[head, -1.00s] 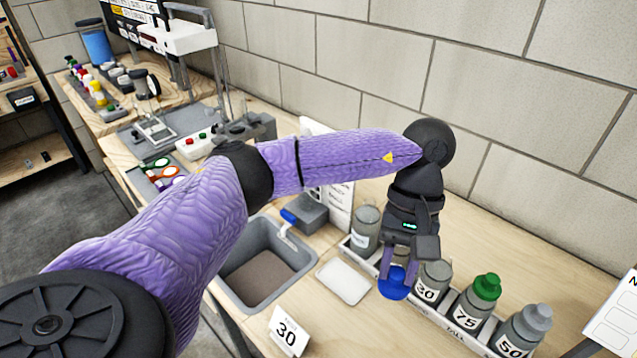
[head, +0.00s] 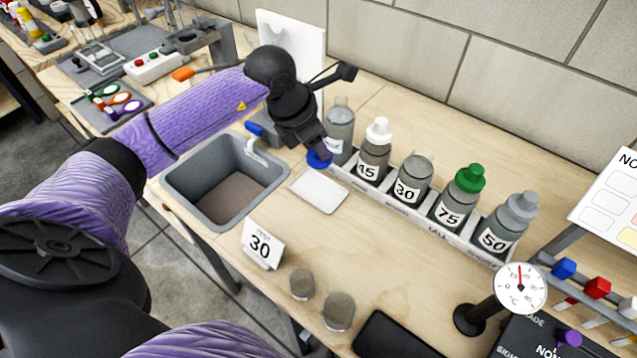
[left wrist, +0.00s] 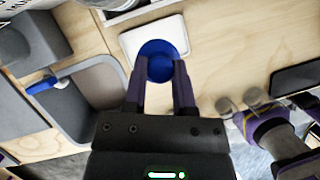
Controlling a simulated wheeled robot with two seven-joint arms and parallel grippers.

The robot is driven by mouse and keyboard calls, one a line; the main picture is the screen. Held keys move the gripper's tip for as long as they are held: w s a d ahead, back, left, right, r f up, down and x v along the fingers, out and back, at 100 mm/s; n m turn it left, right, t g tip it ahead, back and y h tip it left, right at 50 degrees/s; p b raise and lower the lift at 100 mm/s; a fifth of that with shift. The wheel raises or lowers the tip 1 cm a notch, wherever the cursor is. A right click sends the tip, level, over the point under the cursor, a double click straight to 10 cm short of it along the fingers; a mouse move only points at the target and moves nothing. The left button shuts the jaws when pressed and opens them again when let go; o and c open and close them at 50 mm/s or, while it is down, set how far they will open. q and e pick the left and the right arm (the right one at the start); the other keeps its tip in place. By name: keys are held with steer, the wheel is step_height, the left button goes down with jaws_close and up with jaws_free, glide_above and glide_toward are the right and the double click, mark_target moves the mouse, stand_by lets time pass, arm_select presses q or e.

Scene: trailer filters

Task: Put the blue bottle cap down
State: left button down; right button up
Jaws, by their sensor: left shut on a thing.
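My left gripper (head: 318,148) is shut on the blue bottle cap (head: 319,160), pointing down near the far edge of a small white tray (head: 318,192). In the left wrist view the cap (left wrist: 158,52) sits between the fingertips and overlaps the white tray (left wrist: 135,40). I cannot tell whether the cap touches the tray. An uncapped bottle labelled 30 (head: 411,180) stands in the rack (head: 395,208). My right gripper is not clearly seen.
The rack also holds an uncapped bottle (head: 340,125), a white-capped 15 bottle (head: 374,155), a green-capped 75 bottle (head: 457,200) and a grey-capped 50 bottle (head: 506,225). A grey sink (head: 182,192) lies left of the tray; a 30 card (head: 261,245) stands in front.

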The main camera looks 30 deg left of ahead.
mark_target(323, 188)
arm_select(q)
step_height(323, 188, down, 10)
steer(key=b, duration=0.3)
steer(key=shift+a+f, duration=0.1)
jaws_free()
steer(key=shift+r, duration=0.25)
steer(key=p+v, duration=0.4)
steer(key=v, duration=0.7)
steer(key=shift+s+r, duration=0.15)
steer(key=shift+r, duration=0.25)
arm_select(e)
steer(key=shift+w+a+r, duration=0.25)
steer(key=shift+w+r, duration=0.15)
steer(key=shift+w, duration=0.05)
steer(key=shift+s, duration=0.1)
